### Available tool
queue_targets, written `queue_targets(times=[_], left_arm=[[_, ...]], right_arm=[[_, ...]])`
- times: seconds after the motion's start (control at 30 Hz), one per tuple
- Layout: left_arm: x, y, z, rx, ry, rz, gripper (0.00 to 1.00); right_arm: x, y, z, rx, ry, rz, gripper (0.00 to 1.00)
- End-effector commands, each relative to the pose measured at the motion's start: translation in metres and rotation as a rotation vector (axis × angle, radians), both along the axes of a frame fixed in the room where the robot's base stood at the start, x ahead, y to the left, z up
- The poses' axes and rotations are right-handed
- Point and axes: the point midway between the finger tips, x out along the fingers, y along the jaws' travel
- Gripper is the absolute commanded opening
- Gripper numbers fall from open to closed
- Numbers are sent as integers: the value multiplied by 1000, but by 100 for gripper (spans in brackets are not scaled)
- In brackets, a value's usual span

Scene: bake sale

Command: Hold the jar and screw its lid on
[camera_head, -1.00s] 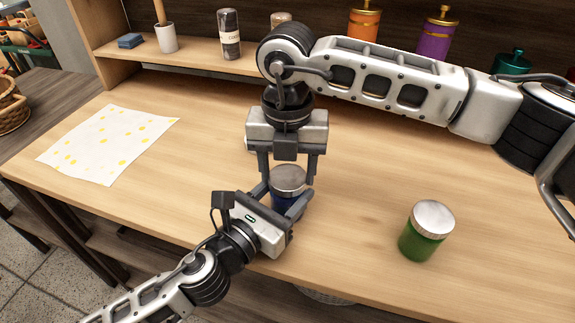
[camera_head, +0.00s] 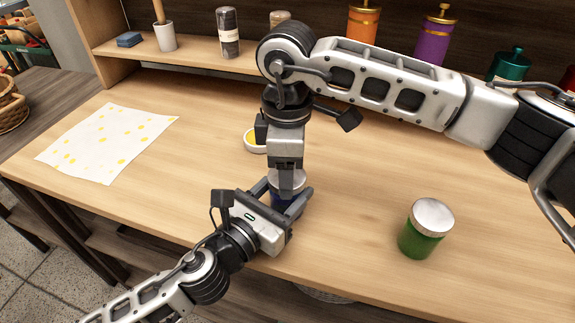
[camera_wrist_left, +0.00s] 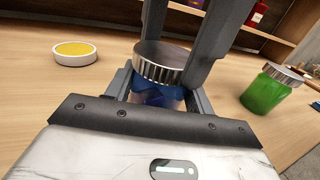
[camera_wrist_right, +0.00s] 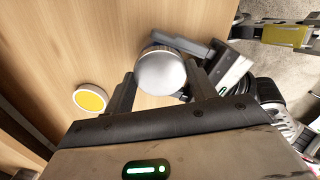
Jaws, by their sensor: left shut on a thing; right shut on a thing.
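The blue jar (camera_head: 281,199) stands upright on the table with a silver lid (camera_wrist_left: 163,60) on its top. My left gripper (camera_head: 283,198) is shut around the jar's body, low and from the front left. The jar's blue side also shows in the left wrist view (camera_wrist_left: 156,93). My right gripper (camera_head: 286,176) points straight down from above, its fingers on either side of the lid. The right wrist view looks down on the round lid (camera_wrist_right: 160,73) between the fingertips. How far the lid is threaded cannot be seen.
A green jar with a silver lid (camera_head: 426,229) stands to the right. A small white dish with yellow contents (camera_head: 254,141) lies behind the grippers. A yellow-dotted cloth (camera_head: 108,144) lies at left. Bottles and jars line the back shelf. The table between is clear.

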Motion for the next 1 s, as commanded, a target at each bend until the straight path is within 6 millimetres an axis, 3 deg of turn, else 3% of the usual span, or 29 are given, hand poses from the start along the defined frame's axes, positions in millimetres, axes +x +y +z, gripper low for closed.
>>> queue_targets(times=[0.03, 0.1, 0.43, 0.8, 1.0], left_arm=[[0, 0, -1, 1, 2, 1, 0], [0, 0, -1, 1, 2, 1, 0], [0, 0, -1, 1, 2, 1, 0], [0, 0, -1, 1, 2, 0, 0], [0, 0, -1, 1, 1, 0, 0]], right_arm=[[0, 0, 1, 0, -1, 0, 59], [0, 0, 1, 0, -1, 1, 78], [0, 0, 2, 0, -1, 2, 78], [0, 0, 43, 0, -2, 3, 78], [0, 0, 45, -1, 0, 3, 78]])
